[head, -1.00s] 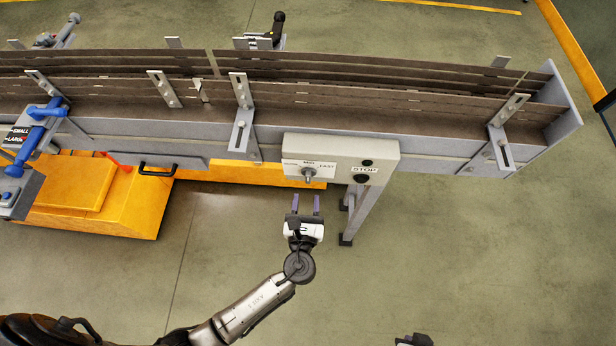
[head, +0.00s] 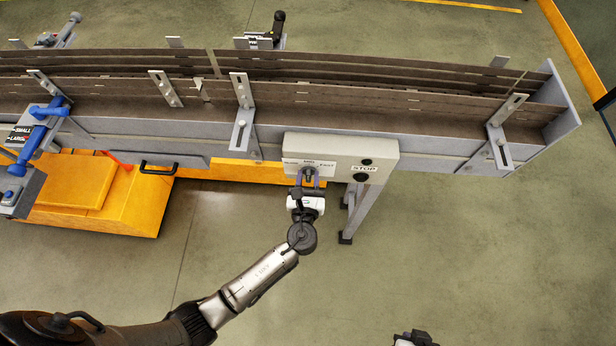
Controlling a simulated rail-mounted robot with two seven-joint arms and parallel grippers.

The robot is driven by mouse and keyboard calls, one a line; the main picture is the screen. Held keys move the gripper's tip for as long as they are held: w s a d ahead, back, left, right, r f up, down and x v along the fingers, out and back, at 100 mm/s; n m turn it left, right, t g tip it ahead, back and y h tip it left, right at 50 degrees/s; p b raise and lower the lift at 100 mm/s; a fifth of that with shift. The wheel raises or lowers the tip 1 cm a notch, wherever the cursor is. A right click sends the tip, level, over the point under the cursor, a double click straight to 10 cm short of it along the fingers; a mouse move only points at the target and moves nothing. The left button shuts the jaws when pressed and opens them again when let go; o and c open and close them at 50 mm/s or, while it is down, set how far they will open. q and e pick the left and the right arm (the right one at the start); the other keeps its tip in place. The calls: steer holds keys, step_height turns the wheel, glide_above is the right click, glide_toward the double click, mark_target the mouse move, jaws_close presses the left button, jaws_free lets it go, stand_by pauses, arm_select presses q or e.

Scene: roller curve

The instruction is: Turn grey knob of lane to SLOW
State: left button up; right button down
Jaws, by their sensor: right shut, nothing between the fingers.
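The grey knob (head: 308,174) sits on the front of a light grey control box (head: 376,148) under the conveyor. Its plate is marked MID at the top and FAST at the right; the lettering at the left is too small to read here. Only a small part of my right gripper (head: 415,339) shows at the bottom edge.
A black STOP button (head: 360,177) is right of the knob on the same box. The conveyor (head: 400,110) with its guide rails runs above. The floor below right is clear.

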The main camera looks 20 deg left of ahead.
arm_select(q)
jaws_close()
steer(key=n+b, duration=0.1)
steer(key=n, duration=0.1)
steer(key=n+b, duration=0.1)
steer(key=n, duration=0.1)
steer(key=a+n+b, duration=0.1)
steer(key=n+b, duration=0.1)
steer(key=shift+s+f, duration=0.2)
steer(key=shift+f, duration=0.1)
steer(key=shift+a+n+b, duration=0.15)
steer(key=shift+n+b, duration=0.6)
steer(key=shift+n, duration=0.65)
steer(key=shift+o, duration=0.9)
jaws_free()
steer(key=shift+s, duration=0.1)
